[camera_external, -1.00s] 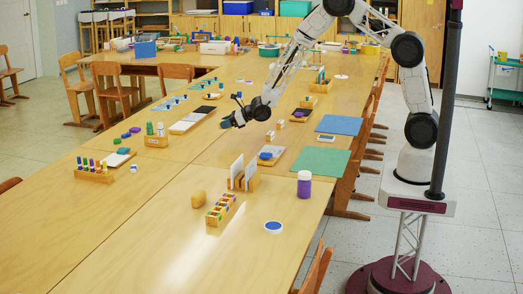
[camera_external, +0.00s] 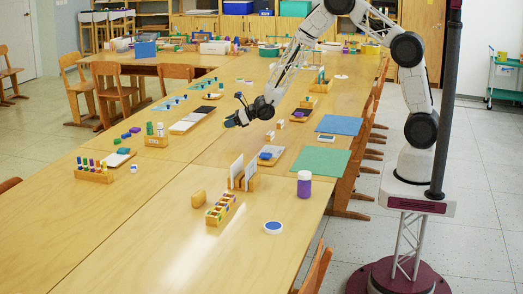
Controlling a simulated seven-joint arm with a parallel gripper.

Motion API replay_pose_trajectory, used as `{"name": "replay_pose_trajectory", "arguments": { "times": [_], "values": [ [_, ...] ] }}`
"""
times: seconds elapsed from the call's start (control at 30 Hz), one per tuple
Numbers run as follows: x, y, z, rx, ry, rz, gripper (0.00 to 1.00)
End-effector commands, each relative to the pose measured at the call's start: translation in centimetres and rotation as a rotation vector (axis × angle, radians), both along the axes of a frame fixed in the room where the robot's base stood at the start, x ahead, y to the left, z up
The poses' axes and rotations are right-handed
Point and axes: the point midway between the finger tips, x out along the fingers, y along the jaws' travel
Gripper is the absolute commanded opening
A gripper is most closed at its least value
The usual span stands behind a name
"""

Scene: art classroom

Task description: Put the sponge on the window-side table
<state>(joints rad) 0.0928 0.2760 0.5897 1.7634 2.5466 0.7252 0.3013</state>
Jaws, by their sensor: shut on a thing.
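My gripper (camera_external: 233,121) is above the long wooden tables, near the seam between the left table (camera_external: 95,225) and the right table (camera_external: 160,265). It is shut on a small bluish thing (camera_external: 229,123), apparently the sponge. It is too small and too much covered by the fingers to be sure. It appears clear of the tabletop. No window is in view, so I cannot tell which table is the window-side one.
A grey-white tray (camera_external: 188,124) lies left of my gripper. A board with a blue piece (camera_external: 267,155), a card holder (camera_external: 242,181), a green mat (camera_external: 319,161) and a purple-labelled jar (camera_external: 304,185) are on the right table. Its near left part is bare.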

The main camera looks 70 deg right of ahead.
Motion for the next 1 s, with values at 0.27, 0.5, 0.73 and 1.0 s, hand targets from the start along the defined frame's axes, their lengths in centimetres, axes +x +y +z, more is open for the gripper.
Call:
{"name": "replay_pose_trajectory", "arguments": {
  "times": [0.27,0.5,0.73,1.0],
  "values": [
    [-3.7,-4.4,0.2,0.001,0.001,0.055,0.16],
    [-8.3,-8.2,0.2,0.002,0.001,0.127,0.16],
    [-13.2,-11.2,0.2,0.001,0.002,0.200,0.16],
    [-19.5,-14.0,0.3,0.002,0.002,0.287,0.16]
  ]
}}
